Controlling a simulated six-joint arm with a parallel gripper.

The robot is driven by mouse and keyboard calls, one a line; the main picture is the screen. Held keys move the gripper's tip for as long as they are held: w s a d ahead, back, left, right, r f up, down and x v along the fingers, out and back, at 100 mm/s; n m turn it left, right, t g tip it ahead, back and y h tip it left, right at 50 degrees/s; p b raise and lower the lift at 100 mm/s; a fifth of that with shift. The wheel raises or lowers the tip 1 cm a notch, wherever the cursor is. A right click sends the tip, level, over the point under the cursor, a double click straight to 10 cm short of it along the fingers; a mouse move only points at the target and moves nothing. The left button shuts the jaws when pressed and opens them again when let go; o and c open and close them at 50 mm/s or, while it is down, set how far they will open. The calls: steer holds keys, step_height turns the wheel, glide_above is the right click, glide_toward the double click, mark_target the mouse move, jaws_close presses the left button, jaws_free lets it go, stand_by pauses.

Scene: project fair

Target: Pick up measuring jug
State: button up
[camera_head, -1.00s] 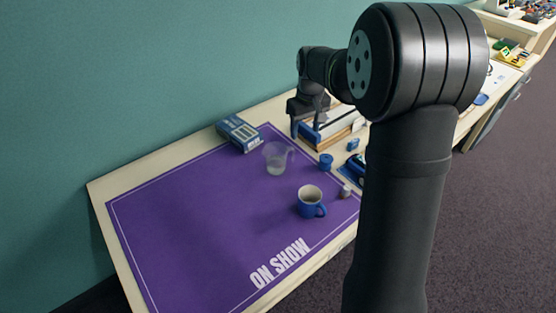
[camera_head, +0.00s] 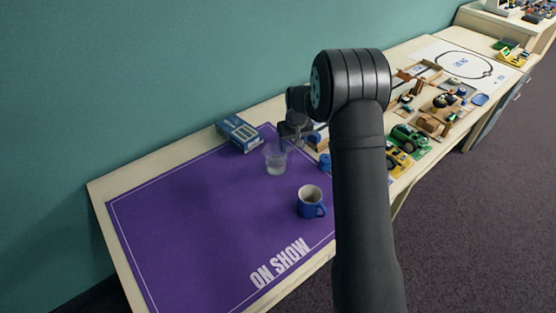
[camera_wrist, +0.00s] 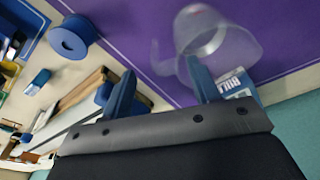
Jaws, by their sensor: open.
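The measuring jug (camera_head: 275,160) is clear and stands upright on the purple mat (camera_head: 190,230). My gripper (camera_head: 297,135) is just behind and to the right of it in the head view, at its handle side. In the wrist view, the jug (camera_wrist: 208,38) lies beyond the fingertips, and its handle shows between the two fingers. My gripper (camera_wrist: 160,85) is open with nothing held. The right finger overlaps the jug's lower edge in the picture; I cannot tell whether they touch.
A blue and white mug (camera_head: 309,201) stands in front of the jug. A blue box (camera_head: 240,134) lies behind it. A blue spool (camera_head: 324,162) is to its right, partly hidden by my arm. Several models crowd the table further right. The mat's left is clear.

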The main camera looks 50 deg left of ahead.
steer(key=shift+a+f, duration=0.15)
steer(key=shift+f, duration=0.85)
steer(key=shift+a+f, duration=0.2)
steer(key=shift+f, duration=0.8)
steer(key=shift+a+f, duration=0.15)
steer(key=shift+f, duration=0.85)
steer(key=shift+c, duration=0.5)
jaws_close()
